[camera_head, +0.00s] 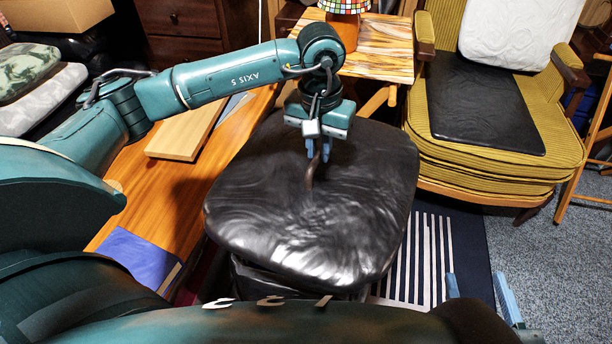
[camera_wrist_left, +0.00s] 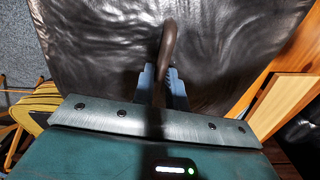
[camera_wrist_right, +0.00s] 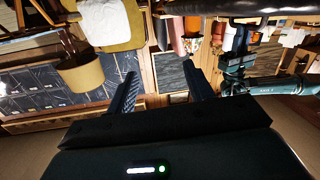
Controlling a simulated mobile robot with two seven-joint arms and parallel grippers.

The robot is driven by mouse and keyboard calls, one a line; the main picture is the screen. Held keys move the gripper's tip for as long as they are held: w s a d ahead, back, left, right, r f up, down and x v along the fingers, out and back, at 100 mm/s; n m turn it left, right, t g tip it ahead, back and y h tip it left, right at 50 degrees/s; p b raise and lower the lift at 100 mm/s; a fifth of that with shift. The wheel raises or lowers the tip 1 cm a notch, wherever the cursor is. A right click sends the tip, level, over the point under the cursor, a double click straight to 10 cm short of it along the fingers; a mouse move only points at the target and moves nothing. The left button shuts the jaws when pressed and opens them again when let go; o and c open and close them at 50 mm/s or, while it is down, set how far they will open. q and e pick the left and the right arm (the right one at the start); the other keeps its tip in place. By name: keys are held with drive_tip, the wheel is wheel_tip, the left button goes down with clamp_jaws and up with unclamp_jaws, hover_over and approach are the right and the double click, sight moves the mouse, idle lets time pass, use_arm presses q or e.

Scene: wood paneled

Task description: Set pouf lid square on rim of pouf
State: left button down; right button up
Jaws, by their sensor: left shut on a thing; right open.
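The pouf lid (camera_head: 300,225) is a wide, dark, shiny cushioned square with rounded corners and a curved brown handle (camera_head: 311,178). My left gripper (camera_head: 318,152) is shut on that handle from above, and the left wrist view shows the handle (camera_wrist_left: 167,45) between its blue fingers (camera_wrist_left: 162,82). The pouf (camera_head: 262,278) shows as a dark body below the lid's near edge, mostly hidden. I cannot tell whether the lid touches the rim. My right gripper (camera_head: 481,293) is open and empty, low at the right, apart from the lid.
A wooden bench (camera_head: 185,195) with a board (camera_head: 188,140) and a blue item (camera_head: 138,257) stands left of the lid. A yellow armchair (camera_head: 490,165) is at the right, and a side table (camera_head: 378,45) with a lamp is behind. A striped rug (camera_head: 430,255) lies right of the pouf.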

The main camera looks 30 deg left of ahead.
use_arm(q)
drive_tip(key=w+a+f+n+b, duration=0.1)
drive_tip(key=w+a+f+b, duration=0.1)
drive_tip(key=f, duration=0.4)
drive_tip(key=w+a+f+b, duration=0.2)
drive_tip(key=f, duration=0.5)
drive_tip(key=shift+a+f+n+b, duration=0.15)
drive_tip(key=shift+f+n+b, duration=0.15)
drive_tip(key=shift+n+b, duration=0.1)
use_arm(e)
drive_tip(key=shift+a+n+t+y, duration=0.4)
drive_tip(key=shift+a+t+y, duration=0.6)
drive_tip(key=shift+y, duration=0.2)
use_arm(q)
drive_tip(key=shift+w, duration=0.1)
wheel_tip(320, 180, down, 8)
drive_tip(key=b, duration=0.6)
use_arm(e)
drive_tip(key=shift+w+r+n+t+y, duration=0.2)
drive_tip(key=shift+r+n+t+y, duration=0.2)
drive_tip(key=shift+r+y, duration=0.3)
drive_tip(key=shift+w+r+n+t+y, duration=0.15)
drive_tip(key=shift+r+n+t+y, duration=0.1)
drive_tip(key=shift+r+n+y, duration=0.4)
drive_tip(key=shift+w+r+n+t+y, duration=0.2)
drive_tip(key=shift+r+n+t+y, duration=0.15)
drive_tip(key=shift+r+y, duration=0.35)
drive_tip(key=shift+r, duration=0.1)
